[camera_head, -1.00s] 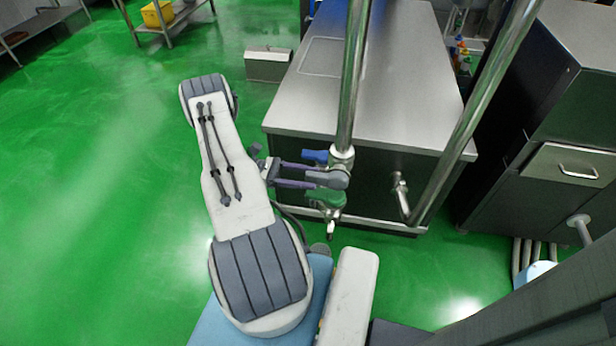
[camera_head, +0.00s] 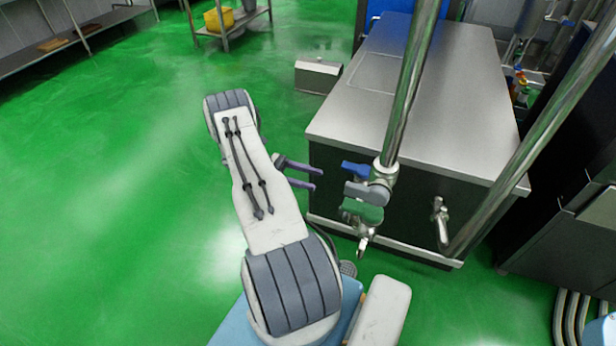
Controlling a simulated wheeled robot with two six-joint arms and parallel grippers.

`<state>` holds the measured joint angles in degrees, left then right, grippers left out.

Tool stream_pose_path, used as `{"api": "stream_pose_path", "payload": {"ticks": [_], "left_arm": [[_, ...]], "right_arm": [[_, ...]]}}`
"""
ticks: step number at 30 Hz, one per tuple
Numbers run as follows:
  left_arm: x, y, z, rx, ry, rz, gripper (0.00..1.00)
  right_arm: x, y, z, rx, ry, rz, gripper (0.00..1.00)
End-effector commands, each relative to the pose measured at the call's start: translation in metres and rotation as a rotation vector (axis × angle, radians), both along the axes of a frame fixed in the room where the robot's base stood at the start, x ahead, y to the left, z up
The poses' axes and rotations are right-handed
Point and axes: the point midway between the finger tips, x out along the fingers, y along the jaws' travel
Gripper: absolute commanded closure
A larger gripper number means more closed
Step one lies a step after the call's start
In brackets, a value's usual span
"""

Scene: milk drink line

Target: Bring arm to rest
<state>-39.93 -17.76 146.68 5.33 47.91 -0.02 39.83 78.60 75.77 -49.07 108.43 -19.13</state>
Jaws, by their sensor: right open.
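My right arm reaches up from the bottom middle, its white link and dark ribbed joints in front. My right gripper (camera_head: 319,179) has two purple-grey fingers spread apart and empty, pointing right. A pipe valve with a blue handle (camera_head: 355,170) and a green handle (camera_head: 362,210) is just right of the fingertips, with a clear gap between them. A grey valve part (camera_head: 368,192) sits between the two handles. The gripper's base is partly hidden behind my arm link. My left gripper is not in view.
A steel-topped cabinet (camera_head: 450,90) stands behind the valve. A vertical steel pipe (camera_head: 410,85) rises above it, and another slanted pipe (camera_head: 530,150) is at right. A small metal box (camera_head: 318,77) is on the floor. Open green floor (camera_head: 100,200) lies to the left.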

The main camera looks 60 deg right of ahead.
Motion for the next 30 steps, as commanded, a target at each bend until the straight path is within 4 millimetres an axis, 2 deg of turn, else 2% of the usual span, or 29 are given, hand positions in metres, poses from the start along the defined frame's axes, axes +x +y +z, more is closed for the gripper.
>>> {"api": "stream_pose_path", "payload": {"ticks": [11, 14, 16, 20, 24, 26, 27, 30], "left_arm": [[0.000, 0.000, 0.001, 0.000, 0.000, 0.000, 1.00], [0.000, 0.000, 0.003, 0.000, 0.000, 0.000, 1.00], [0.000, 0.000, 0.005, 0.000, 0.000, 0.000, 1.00], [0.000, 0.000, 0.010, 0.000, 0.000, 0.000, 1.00], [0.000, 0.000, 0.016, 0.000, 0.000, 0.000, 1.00], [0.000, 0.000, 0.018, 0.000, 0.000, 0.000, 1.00], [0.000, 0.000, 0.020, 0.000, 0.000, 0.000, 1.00], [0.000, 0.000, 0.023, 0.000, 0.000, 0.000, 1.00]], "right_arm": [[0.003, 0.002, 0.003, -0.002, -0.010, 0.007, 0.45], [0.021, 0.013, 0.015, -0.008, -0.066, 0.041, 0.45], [0.042, 0.029, 0.031, -0.014, -0.142, 0.083, 0.45], [0.087, 0.085, 0.066, -0.009, -0.343, 0.185, 0.45], [0.117, 0.161, 0.100, 0.030, -0.575, 0.282, 0.45], [0.123, 0.196, 0.114, 0.055, -0.675, 0.319, 0.45], [0.125, 0.220, 0.122, 0.076, -0.740, 0.339, 0.45], [0.121, 0.277, 0.141, 0.140, -0.901, 0.383, 0.45]]}}
